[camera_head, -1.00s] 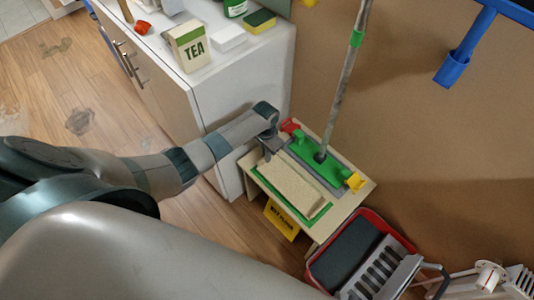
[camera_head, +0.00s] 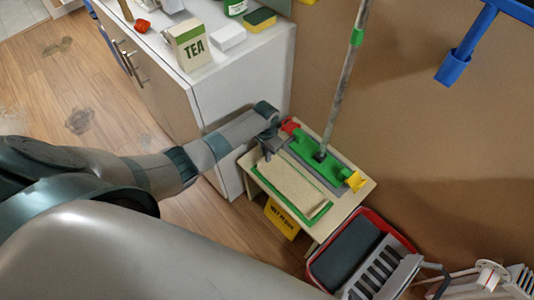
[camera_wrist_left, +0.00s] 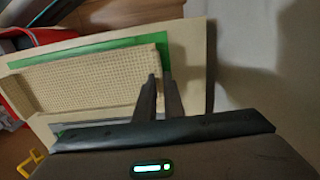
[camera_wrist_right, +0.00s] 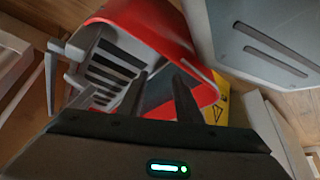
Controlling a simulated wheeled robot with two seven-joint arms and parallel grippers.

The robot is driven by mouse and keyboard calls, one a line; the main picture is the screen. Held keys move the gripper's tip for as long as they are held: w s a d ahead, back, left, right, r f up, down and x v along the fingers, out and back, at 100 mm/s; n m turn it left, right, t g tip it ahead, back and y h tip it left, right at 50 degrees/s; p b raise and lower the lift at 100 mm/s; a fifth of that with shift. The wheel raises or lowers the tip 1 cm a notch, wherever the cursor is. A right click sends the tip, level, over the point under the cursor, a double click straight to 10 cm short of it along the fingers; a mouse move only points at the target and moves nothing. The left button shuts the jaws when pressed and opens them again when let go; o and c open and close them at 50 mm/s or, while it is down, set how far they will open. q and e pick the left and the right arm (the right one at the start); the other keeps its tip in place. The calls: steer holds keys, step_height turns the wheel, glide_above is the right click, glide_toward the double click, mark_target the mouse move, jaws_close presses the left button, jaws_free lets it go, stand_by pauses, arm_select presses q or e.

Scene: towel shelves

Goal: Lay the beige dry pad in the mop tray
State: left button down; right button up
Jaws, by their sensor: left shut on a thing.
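The beige dry pad (camera_head: 292,187) lies flat-looking over the green-rimmed tray (camera_head: 290,219) on a small pale table. The green rim shows along the pad's near side and right end. The pad's near right corner looks turned up. My left gripper (camera_head: 268,152) is at the pad's far left end, its fingers shut on the pad's edge. In the left wrist view the waffle-textured pad (camera_wrist_left: 90,80) runs left from my left gripper (camera_wrist_left: 161,78), with green (camera_wrist_left: 90,47) beyond it. My right gripper (camera_wrist_right: 160,76) is open and empty, pointing toward the red bucket.
A green mop head (camera_head: 318,158) on a grey pad lies just behind the beige pad, its pole rising upward. A red bucket with a grey wringer (camera_head: 385,270) stands right of the table. A yellow sign (camera_head: 281,219) is below. A white cabinet (camera_head: 240,75) stands at left.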

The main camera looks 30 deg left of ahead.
arm_select(q)
steer(key=shift+f+b, duration=0.4)
steer(key=shift+f, duration=0.2)
arm_select(e)
steer(key=shift+f, duration=0.4)
stand_by(0.4)
arm_select(q)
steer(key=c, duration=1.8)
jaws_free()
arm_select(e)
steer(key=shift+s+d, duration=0.1)
